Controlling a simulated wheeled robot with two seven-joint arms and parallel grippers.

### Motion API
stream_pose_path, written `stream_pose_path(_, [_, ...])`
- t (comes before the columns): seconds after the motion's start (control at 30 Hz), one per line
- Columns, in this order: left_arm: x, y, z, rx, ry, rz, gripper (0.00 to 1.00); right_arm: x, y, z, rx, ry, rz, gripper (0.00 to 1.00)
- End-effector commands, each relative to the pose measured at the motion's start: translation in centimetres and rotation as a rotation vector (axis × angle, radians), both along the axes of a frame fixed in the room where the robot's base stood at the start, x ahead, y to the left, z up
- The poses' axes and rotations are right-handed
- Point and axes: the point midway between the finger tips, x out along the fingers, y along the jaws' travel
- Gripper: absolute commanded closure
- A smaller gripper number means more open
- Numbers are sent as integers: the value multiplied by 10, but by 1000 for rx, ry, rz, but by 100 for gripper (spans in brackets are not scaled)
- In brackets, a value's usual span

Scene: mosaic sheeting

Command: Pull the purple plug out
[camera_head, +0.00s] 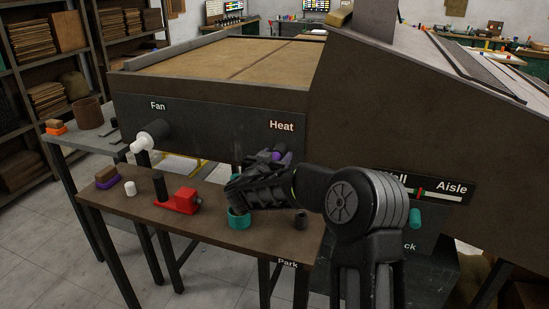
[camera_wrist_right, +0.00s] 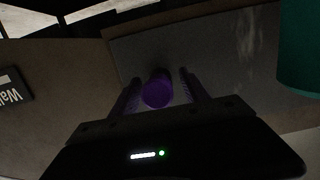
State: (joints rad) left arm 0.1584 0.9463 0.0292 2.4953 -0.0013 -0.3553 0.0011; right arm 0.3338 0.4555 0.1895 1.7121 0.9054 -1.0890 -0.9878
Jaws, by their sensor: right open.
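The purple plug (camera_head: 276,156) sits in the dark front panel of the machine under the "Heat" label, partly hidden by my right gripper in the head view. In the right wrist view the purple plug (camera_wrist_right: 157,90) shows as a round end between the two fingers. My right gripper (camera_wrist_right: 157,88) is open, with one finger on each side of the plug. A gap shows beside the right finger; I cannot tell whether the left finger touches. In the head view my right gripper (camera_head: 262,176) reaches in from the right. My left gripper is not in view.
A white plug (camera_head: 150,137) sticks out under "Fan". A teal knob (camera_head: 415,218) is at right.

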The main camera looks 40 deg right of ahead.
Motion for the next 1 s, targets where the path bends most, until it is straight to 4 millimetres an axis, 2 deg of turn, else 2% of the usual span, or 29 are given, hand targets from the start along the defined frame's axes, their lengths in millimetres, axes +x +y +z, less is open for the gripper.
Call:
stream_pose_path(0.1, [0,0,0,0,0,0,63,0,0,0,0,0,0,46])
stream_pose_path(0.77, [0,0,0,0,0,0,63,0,0,0,0,0,0,100])
stream_pose_path(0.9, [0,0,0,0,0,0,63,0,0,0,0,0,-1,100])
stream_pose_path(0.93, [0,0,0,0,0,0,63,0,0,0,0,0,-1,73])
stream_pose_path(1.0, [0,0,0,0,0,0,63,0,0,0,0,0,-1,78])
